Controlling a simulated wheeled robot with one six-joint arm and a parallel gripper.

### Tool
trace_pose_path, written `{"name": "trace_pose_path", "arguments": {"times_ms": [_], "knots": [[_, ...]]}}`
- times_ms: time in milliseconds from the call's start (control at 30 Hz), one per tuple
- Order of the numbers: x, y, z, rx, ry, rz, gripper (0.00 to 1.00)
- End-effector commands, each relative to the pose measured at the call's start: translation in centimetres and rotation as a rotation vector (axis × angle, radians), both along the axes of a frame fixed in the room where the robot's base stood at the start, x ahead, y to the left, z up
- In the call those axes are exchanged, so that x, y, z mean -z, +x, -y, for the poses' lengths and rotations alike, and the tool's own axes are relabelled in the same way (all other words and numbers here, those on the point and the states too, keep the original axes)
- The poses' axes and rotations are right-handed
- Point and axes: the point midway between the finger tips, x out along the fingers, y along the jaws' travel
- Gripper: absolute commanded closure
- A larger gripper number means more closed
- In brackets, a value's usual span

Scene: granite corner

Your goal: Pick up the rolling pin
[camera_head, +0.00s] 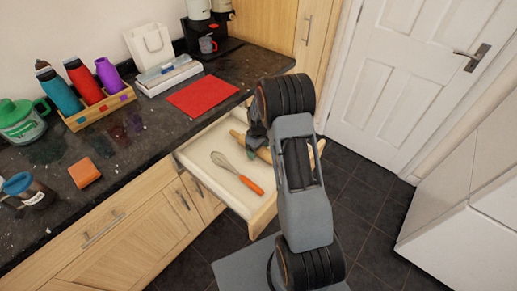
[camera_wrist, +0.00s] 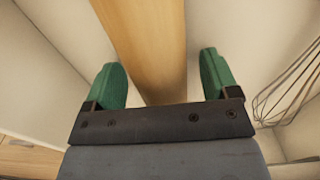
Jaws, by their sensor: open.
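The rolling pin (camera_head: 262,153) is a light wooden rod lying in the open drawer, partly hidden behind my arm in the head view. In the wrist view the rolling pin (camera_wrist: 147,45) runs from the top edge down between the two green fingers. My gripper (camera_wrist: 164,82) is open, with one finger on each side of the pin and a gap visible on both sides. In the head view my gripper (camera_head: 255,148) is down at the drawer, mostly hidden by my arm. I cannot tell how far the fingertips are above the drawer floor.
The open drawer (camera_head: 203,163) also holds a whisk (camera_head: 240,175) with an orange handle, left of the pin; its wires (camera_wrist: 290,85) show at right in the wrist view. The dark counter (camera_head: 150,140) above holds a red mat (camera_head: 203,95), bottles and an orange block (camera_head: 84,172).

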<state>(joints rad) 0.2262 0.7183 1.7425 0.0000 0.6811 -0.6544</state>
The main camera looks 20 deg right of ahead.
Motion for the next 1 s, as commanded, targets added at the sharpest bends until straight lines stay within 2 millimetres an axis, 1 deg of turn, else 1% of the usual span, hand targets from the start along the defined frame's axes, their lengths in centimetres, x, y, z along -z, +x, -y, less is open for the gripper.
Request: {"name": "trace_pose_path", "arguments": {"times_ms": [200, 233, 867, 900, 1000], "knots": [[0.04, 0.03, -0.01, 0.0, 0.0, 0.0, 0.2], [0.04, 0.02, -0.02, 0.0, 0.0, 0.0, 0.21], [0.01, 0.02, -0.01, 0.0, 0.0, 0.0, 0.82], [-0.05, 0.06, 0.01, 0.0, 0.0, 0.001, 0.84], [-0.05, 0.06, 0.01, 0.0, 0.0, 0.001, 0.84]]}}
